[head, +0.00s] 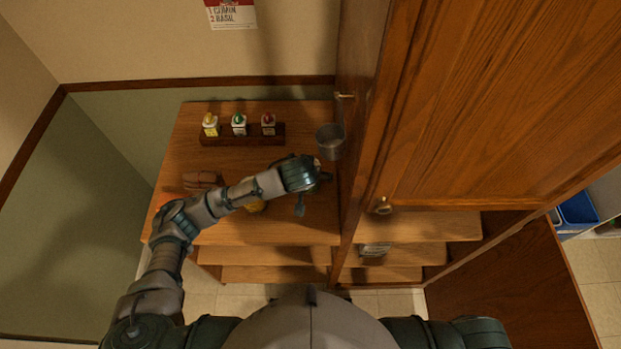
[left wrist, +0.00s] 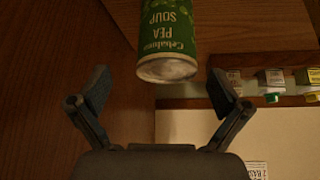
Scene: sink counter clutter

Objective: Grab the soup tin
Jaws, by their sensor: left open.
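The soup tin (left wrist: 168,38) is green with a "PEA SOUP" label and shows upside down at the top middle of the left wrist view. My left gripper (left wrist: 158,82) is open, with one finger on either side of the tin's near end and a gap to each. The fingers do not touch the tin. In the head view my left gripper (head: 312,191) is over the right side of the wooden counter, close to the cabinet side. My right gripper is out of view.
A rack (head: 243,139) with three small bottles stands at the back of the counter (head: 225,231).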

